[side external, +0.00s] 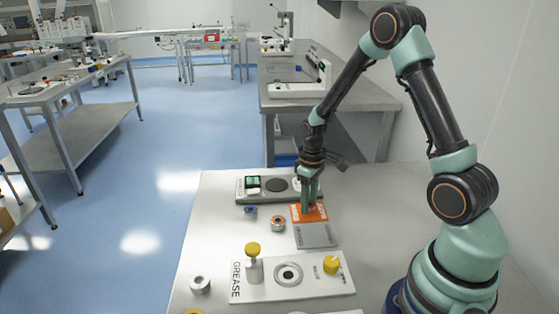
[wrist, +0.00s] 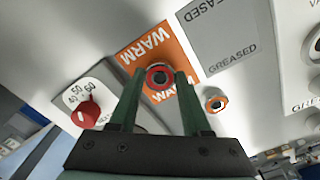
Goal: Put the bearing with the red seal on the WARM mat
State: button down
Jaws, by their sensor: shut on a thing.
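The bearing with the red seal (wrist: 160,77) is between my gripper's fingertips in the wrist view, over the orange WARM mat (wrist: 138,50). My gripper (wrist: 161,80) is shut on it. In the side view my gripper (side external: 310,208) points down at the WARM mat (side external: 297,214), its tips low at the mat's surface. The bearing is mostly hidden there by the fingers. I cannot tell whether it touches the mat.
A grey GREASED mat (side external: 316,236) adjoins the WARM mat. An orange-ringed bearing (side external: 278,223) and a blue one (side external: 250,211) stand to the left. A heater unit (side external: 277,185) is behind. A white GREASE plate (side external: 310,287) with yellow-topped parts is in front, beside a pale bearing (side external: 200,284).

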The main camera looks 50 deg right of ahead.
jog(key=shift+f, duration=0.3)
jog(key=shift+c, duration=1.8)
grip_release()
notch_tip(320, 180, up, 11)
jog(key=s+a+r+t, duration=0.2)
jog(key=s+a+r, duration=0.2)
jog(key=a+r, duration=0.2)
jog(key=s+a+r+m+t, duration=0.1)
jog(key=s+a+r+t, duration=0.2)
jog(key=a+r, duration=0.4)
jog(key=shift+s+t, duration=0.3)
jog(key=shift+s, duration=0.5)
jog(key=shift+r, duration=0.1)
